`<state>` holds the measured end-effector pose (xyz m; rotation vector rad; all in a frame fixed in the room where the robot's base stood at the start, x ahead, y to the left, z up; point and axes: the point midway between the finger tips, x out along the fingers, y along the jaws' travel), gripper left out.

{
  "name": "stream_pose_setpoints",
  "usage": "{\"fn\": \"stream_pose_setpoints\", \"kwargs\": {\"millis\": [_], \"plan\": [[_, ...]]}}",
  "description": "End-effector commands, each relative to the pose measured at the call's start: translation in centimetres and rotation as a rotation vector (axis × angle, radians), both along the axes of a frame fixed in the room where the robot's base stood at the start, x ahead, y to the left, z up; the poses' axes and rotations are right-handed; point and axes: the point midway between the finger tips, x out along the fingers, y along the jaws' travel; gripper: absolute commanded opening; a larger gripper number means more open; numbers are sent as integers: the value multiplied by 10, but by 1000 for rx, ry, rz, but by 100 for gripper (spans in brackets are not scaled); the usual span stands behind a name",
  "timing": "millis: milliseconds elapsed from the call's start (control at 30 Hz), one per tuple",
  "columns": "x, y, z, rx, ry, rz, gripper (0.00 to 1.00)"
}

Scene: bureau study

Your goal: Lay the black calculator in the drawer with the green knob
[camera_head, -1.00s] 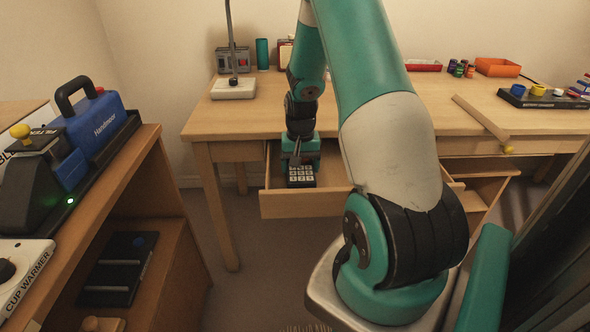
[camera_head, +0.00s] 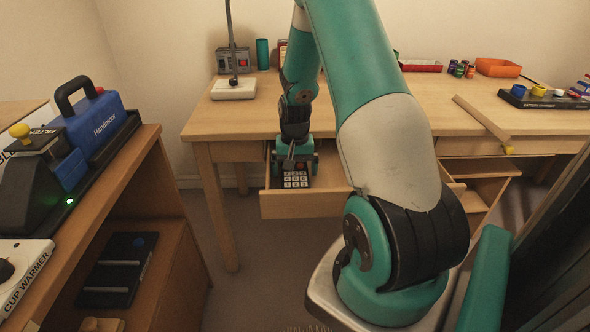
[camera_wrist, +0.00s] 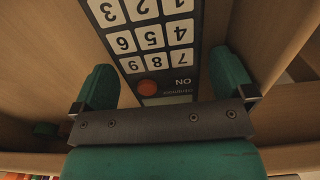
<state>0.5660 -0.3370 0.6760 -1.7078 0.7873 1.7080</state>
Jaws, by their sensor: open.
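The black calculator (camera_head: 296,180), with white keys and a red button, is inside the pulled-out desk drawer (camera_head: 335,204). It also shows in the wrist view (camera_wrist: 155,40), with its keys facing up. My gripper (camera_head: 295,163) is over the drawer at the calculator's far end. In the wrist view my gripper (camera_wrist: 165,78) has its two teal fingers spread, one on each side of the calculator, with gaps between them and its sides. I cannot tell whether the calculator rests flat on the drawer floor. The green knob cannot be made out on the drawer front.
The desk top (camera_head: 240,118) is above the drawer. A lamp base (camera_head: 233,89) stands at its left and an orange tray (camera_head: 497,67) at its back right. A shelf unit with a blue case (camera_head: 95,121) stands at the left. A yellow knob (camera_head: 508,150) shows at right.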

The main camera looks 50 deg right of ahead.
Motion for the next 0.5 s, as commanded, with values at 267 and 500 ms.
{"fn": "stream_pose_setpoints", "kwargs": {"millis": [267, 500], "plan": [[1, 0, 62, -3, -4, 0, 100], [0, 0, 103, -2, -3, 0, 100]]}}
